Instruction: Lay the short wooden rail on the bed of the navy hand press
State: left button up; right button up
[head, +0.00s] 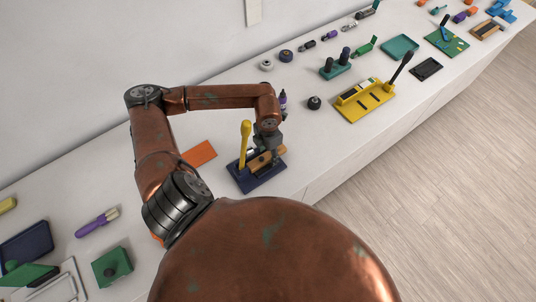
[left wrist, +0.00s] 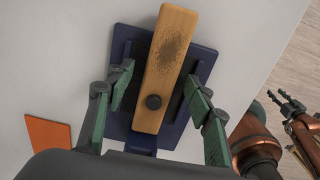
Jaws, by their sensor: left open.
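The navy hand press (head: 270,179) stands near the counter's front edge, with a yellow lever (head: 244,146) upright at its left. The short wooden rail (head: 262,161) lies over its navy base. In the left wrist view the rail (left wrist: 176,45) has a dark speckled patch and a black knob, and runs slightly skewed across the base (left wrist: 203,62). My right gripper (left wrist: 292,115) shows partly at the wrist view's right edge.
An orange sheet (head: 200,154) lies left of the press. A purple bottle (head: 283,101) and a black knob (head: 314,103) stand behind it. A yellow fixture (head: 365,103) is farther right. Counter between the press and the yellow fixture is mostly clear. The front edge drops to the floor.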

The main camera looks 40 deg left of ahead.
pick_arm(q)
notch_tip(320, 180, up, 11)
dwell(0.3)
notch_tip(320, 180, down, 12)
jog(key=shift+r, duration=0.1)
dwell(0.7)
